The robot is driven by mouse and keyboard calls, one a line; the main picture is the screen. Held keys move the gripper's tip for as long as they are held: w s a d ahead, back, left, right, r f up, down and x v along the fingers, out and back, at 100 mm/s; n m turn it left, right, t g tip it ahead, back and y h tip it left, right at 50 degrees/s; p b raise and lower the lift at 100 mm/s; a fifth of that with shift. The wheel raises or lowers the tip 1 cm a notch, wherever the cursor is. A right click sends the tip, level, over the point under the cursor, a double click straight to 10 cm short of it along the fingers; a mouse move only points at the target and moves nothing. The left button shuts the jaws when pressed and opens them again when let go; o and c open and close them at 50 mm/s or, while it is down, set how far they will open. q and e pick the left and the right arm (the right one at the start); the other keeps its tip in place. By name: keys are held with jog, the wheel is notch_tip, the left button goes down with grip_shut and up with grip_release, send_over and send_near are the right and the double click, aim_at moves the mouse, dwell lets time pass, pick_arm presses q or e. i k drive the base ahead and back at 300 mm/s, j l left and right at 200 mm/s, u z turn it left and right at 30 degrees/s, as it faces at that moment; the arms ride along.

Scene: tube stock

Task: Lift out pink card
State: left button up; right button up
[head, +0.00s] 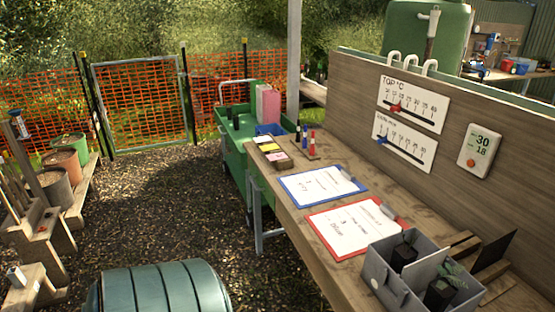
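A small pink card (278,157) lies at the near end of a short row of cards at the left edge of the wooden bench (320,255). A yellow card (269,147) and a whitish card (262,139) lie behind it in the same row. The cards appear to sit in a dark holder, too small to make out clearly. Neither of my grippers is in view.
Blue (324,187) and red (357,228) clipboards lie on the bench. A grey crate (392,296) with potted plants stands at the near end.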

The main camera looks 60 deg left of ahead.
aim_at(282, 155)
jog(key=k+j, duration=0.25)
jog(key=k, duration=0.2)
jog(key=u, duration=1.75)
jog(key=z, duration=0.45)
jog(key=i+j+z, duration=0.35)
jog(key=j+z, duration=0.2)
jog(key=i+j+z, duration=0.1)
jog(key=j, duration=0.25)
jog(key=i+j, duration=0.2)
jog(key=j, duration=0.2)
jog(key=i+j+z, duration=0.15)
jog(key=j, duration=0.2)
jog(key=i+j+z, duration=0.1)
jog(key=j, duration=0.3)
jog(key=i+j, duration=0.1)
jog(key=j, duration=0.25)
jog(key=i+j, duration=0.15)
jog(key=j, duration=0.15)
jog(key=i+j, duration=0.1)
jog(key=j, duration=0.25)
